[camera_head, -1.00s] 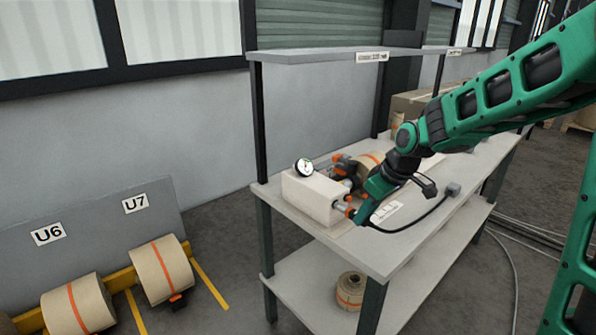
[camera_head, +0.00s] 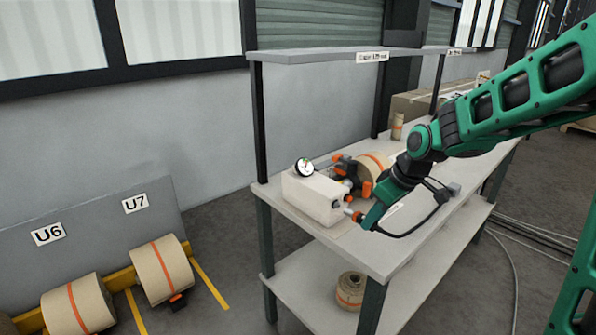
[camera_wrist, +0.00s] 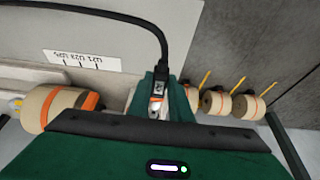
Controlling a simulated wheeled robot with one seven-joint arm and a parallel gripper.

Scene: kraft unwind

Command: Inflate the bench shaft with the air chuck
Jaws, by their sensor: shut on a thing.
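My gripper (camera_head: 368,217) is shut on the air chuck (camera_wrist: 157,103), just off the front right of the white box on the bench. The chuck's orange and metal end (camera_head: 356,215) points toward the box; I cannot tell whether it touches anything. A black hose (camera_head: 412,231) runs from the chuck across the bench, and it also shows in the wrist view (camera_wrist: 130,17). The bench shaft (camera_head: 352,184), dark with orange parts, lies behind the box beside a kraft roll (camera_head: 374,166). My arm and gripper hide part of it.
The white box (camera_head: 312,195) carries a round gauge (camera_head: 304,167). The bench (camera_head: 375,255) has an overhead shelf (camera_head: 320,56) on posts. A small roll (camera_head: 350,290) stands on the lower shelf. Rolls on a yellow rack (camera_head: 125,278) stand at left, by signs U6 and U7.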

